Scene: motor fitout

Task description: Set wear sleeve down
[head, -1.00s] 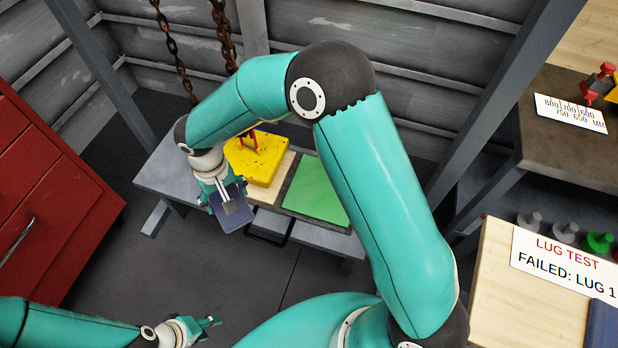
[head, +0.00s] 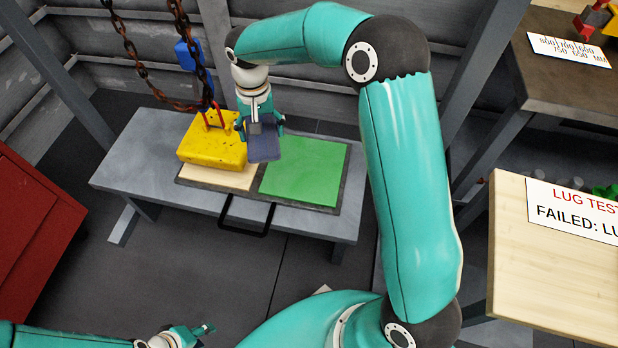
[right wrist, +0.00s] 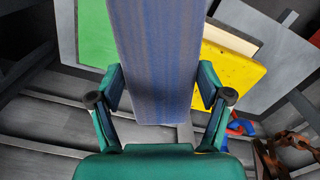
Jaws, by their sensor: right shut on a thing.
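The wear sleeve (head: 263,150) is a flat blue-purple piece. My right gripper (head: 260,127) is shut on it, above the bench between the yellow block and the green pad. In the right wrist view the sleeve (right wrist: 157,60) fills the middle, with a finger of the right gripper (right wrist: 160,95) on each side. The green pad (head: 310,170) lies on the dark board on the bench, right of the sleeve; it also shows at the left of the wrist view (right wrist: 95,35). My left gripper (head: 203,330) is low at the bottom left, apart from everything; its jaw opening is unclear.
The yellow block (head: 212,145) with red uprights sits at the pale pad (head: 215,177). Rusty chains (head: 185,60) and a blue part (head: 190,55) hang behind it. The grey bench (head: 140,165) is clear at left. A red cabinet (head: 35,215) and a wooden table (head: 540,270) flank it.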

